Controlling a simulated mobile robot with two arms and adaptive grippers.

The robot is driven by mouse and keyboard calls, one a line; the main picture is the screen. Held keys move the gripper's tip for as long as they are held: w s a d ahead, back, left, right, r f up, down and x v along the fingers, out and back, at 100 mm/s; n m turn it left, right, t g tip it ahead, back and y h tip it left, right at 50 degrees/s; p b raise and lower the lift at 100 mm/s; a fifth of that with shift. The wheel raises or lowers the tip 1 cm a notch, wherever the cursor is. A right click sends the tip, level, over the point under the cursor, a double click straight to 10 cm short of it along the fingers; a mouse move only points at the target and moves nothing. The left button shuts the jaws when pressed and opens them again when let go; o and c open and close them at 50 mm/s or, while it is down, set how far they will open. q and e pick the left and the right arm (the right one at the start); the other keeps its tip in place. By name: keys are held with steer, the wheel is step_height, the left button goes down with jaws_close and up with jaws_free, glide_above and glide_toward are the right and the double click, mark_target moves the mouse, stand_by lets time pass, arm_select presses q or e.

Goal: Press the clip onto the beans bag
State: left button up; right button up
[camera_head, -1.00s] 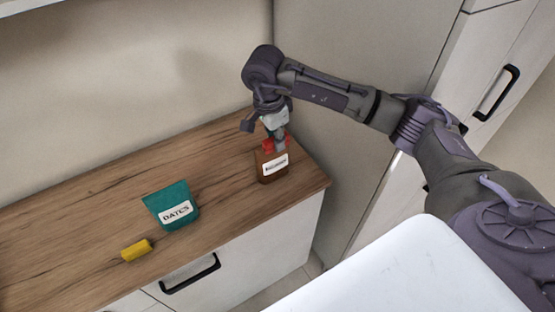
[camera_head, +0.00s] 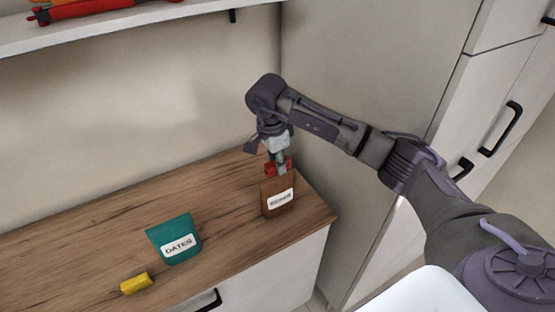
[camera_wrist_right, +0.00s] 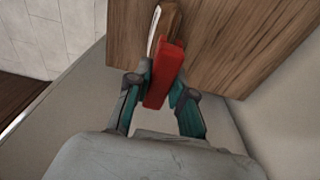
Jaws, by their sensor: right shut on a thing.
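The brown beans bag (camera_head: 278,201) stands upright near the right end of the wooden counter, its white label facing me. My right gripper (camera_head: 281,166) is above the bag's top, pointing down and shut on the red clip (camera_head: 272,169). The clip is at or just above the bag's top edge; I cannot tell if it touches. In the right wrist view the red clip (camera_wrist_right: 162,78) sits between the teal fingers, with a strip of the bag (camera_wrist_right: 172,18) showing beyond it. My left gripper is out of view.
A teal dates bag (camera_head: 175,226) and a yellow block-like piece (camera_head: 137,283) are on the counter (camera_head: 80,235) to the left. A wall shelf (camera_head: 170,17) with red items hangs above. A tall cabinet side stands right. The counter's left part is clear.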

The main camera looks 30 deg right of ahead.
steer(key=shift+f+b, duration=1.4)
steer(key=shift+b, duration=0.05)
stand_by(2.2)
steer(key=o, duration=0.9)
steer(key=o, duration=0.5)
steer(key=shift+r, duration=0.1)
steer(key=shift+r+p, duration=1.95)
steer(key=shift+r, duration=1.5)
